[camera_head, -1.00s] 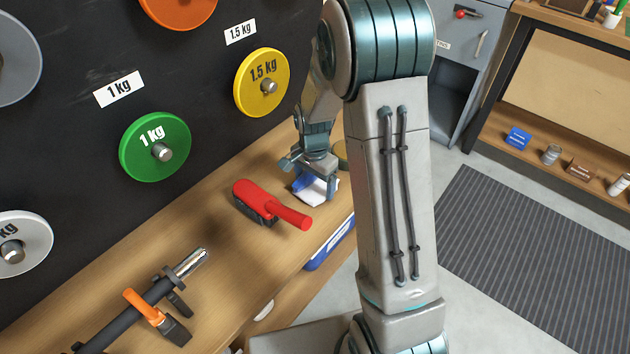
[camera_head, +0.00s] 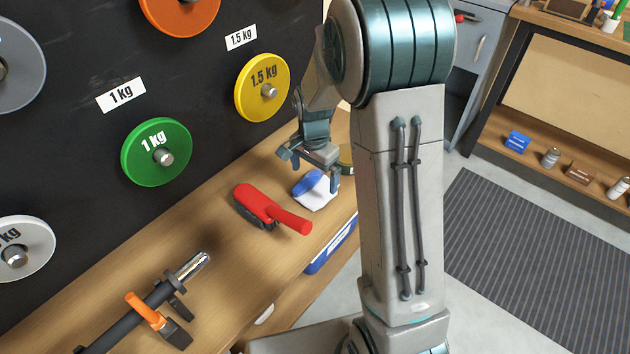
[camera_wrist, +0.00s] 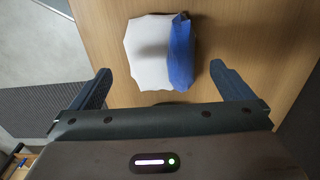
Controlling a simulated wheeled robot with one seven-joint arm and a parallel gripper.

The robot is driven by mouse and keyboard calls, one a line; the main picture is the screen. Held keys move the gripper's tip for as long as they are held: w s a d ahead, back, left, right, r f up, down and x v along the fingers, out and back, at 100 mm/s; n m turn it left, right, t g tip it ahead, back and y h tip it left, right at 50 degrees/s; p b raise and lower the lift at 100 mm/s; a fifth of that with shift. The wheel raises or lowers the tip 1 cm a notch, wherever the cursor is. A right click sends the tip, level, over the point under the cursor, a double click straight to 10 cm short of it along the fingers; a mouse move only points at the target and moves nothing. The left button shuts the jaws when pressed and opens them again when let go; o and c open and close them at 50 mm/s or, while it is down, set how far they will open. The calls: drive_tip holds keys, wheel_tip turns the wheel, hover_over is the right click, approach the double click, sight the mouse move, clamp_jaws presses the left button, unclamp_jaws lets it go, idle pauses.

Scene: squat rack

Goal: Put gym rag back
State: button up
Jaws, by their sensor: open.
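The gym rag (camera_head: 316,196), white with a blue part, lies on the wooden shelf (camera_head: 226,222) just right of a red-handled brush (camera_head: 270,209). In the wrist view the rag (camera_wrist: 147,62) lies flat on the wood, with its blue part (camera_wrist: 181,52) standing out on the right. My gripper (camera_head: 310,170) is just above and behind the rag in the head view. In the wrist view my gripper (camera_wrist: 164,84) has its fingers spread wide, one on each side of the rag, with nothing held between them.
A dark board with colored weight plates, including a green one (camera_head: 157,152) and a yellow one (camera_head: 262,88), rises behind the shelf. A dark bar with an orange clamp (camera_head: 143,308) lies at the front left. A blue box (camera_head: 331,245) is below the shelf edge.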

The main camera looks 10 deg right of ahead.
sight(314, 191)
drive_tip(key=s+r+n+t, duration=0.1)
drive_tip(key=s+r+n, duration=0.4)
drive_tip(key=s+r, duration=0.6)
drive_tip(key=s+r+n+t, duration=0.1)
drive_tip(key=s+r+n, duration=0.2)
drive_tip(key=s, duration=0.6)
drive_tip(key=n, duration=0.2)
drive_tip(key=shift+s+d+r+n+p, duration=0.2)
drive_tip(key=shift+d+n+p, duration=0.05)
drive_tip(key=shift+n+p, duration=0.15)
